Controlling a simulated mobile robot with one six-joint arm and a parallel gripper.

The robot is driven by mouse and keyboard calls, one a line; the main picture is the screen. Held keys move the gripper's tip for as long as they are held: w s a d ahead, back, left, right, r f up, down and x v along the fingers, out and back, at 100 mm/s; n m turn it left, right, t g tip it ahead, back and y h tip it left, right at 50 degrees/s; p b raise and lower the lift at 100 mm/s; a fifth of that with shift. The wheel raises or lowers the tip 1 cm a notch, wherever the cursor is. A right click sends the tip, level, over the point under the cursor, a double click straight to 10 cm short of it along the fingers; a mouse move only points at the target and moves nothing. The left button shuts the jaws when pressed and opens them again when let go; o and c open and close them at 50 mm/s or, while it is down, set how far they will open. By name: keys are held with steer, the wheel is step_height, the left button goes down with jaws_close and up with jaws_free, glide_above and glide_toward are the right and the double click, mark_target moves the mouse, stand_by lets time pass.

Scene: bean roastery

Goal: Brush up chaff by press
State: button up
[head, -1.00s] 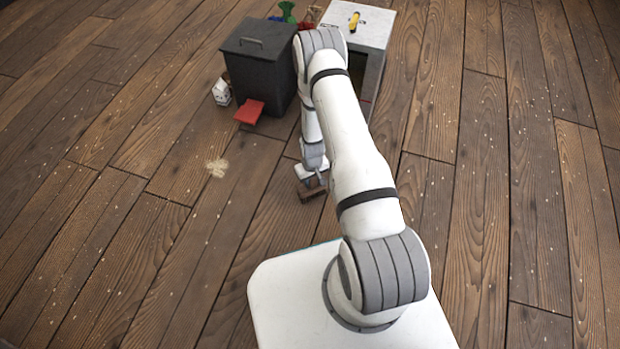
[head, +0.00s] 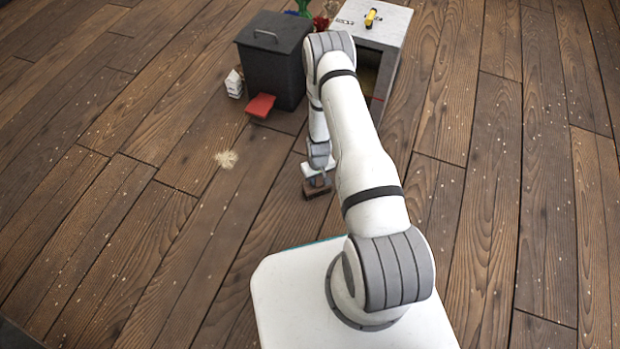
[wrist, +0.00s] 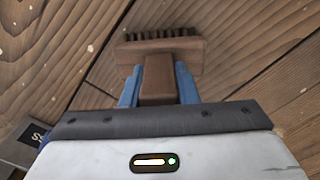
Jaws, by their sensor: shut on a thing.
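A brown wooden brush (wrist: 160,52) with dark bristles is held by its handle between the blue fingers of my gripper (wrist: 158,88). In the head view my gripper (head: 319,171) is low over the floor with the brush (head: 318,188) beneath it. I cannot tell if the bristles touch the planks. A pale, loose patch of chaff (head: 227,159) lies on the floor to the left of the brush, apart from it. The chaff does not show in the wrist view. A red flat piece, perhaps a dustpan (head: 261,106), is at the foot of the dark bin.
The dark lidded bin (head: 270,70) stands beyond the chaff, with a small white carton (head: 234,84) at its left. A white cabinet (head: 385,35) with a yellow object (head: 372,17) on top stands right of it. Wooden floor (head: 110,220) is open at left and right.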

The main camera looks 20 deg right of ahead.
steer(key=shift+s+d+r, duration=0.2)
steer(key=shift+d, duration=0.2)
step_height(320, 180, up, 3)
steer(key=shift+d+f+p, duration=0.15)
steer(key=shift+f+p, duration=0.05)
steer(key=shift+p, duration=0.55)
steer(key=shift+r+p, duration=1.65)
steer(key=shift+r, duration=1)
